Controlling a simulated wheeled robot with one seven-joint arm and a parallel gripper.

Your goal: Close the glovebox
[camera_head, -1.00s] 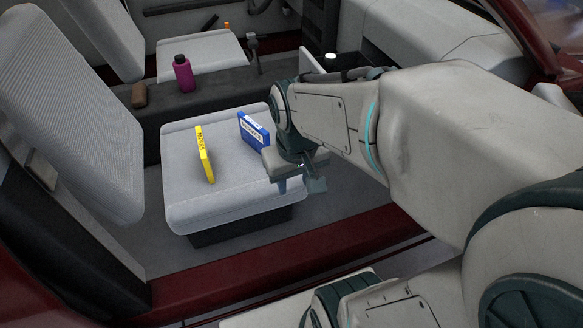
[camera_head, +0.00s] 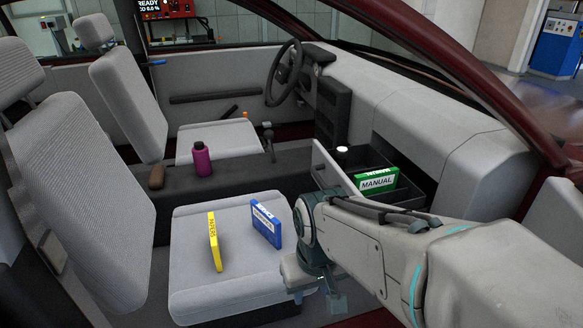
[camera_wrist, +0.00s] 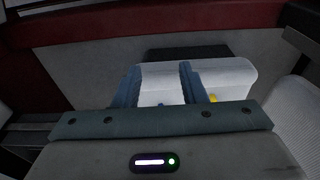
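The glovebox (camera_head: 322,163) is an open grey bin in the dashboard, drawn out with its inside showing. A green MANUAL box (camera_head: 376,181) stands in it, and a white-capped item (camera_head: 342,150) is near its far side. My forearm covers the glovebox's lower front part. My gripper (camera_head: 316,297) points down beside the right edge of the front seat, below and to the left of the glovebox, and does not touch it. In the wrist view my gripper (camera_wrist: 158,84) has its two fingers apart with nothing between them; the seat shows beyond.
A yellow PAPERS box (camera_head: 214,241) and a blue box (camera_head: 267,224) stand on the near seat (camera_head: 190,280). A magenta bottle (camera_head: 202,160) and a brown item (camera_head: 156,177) are on the centre console. The red car frame arches above right.

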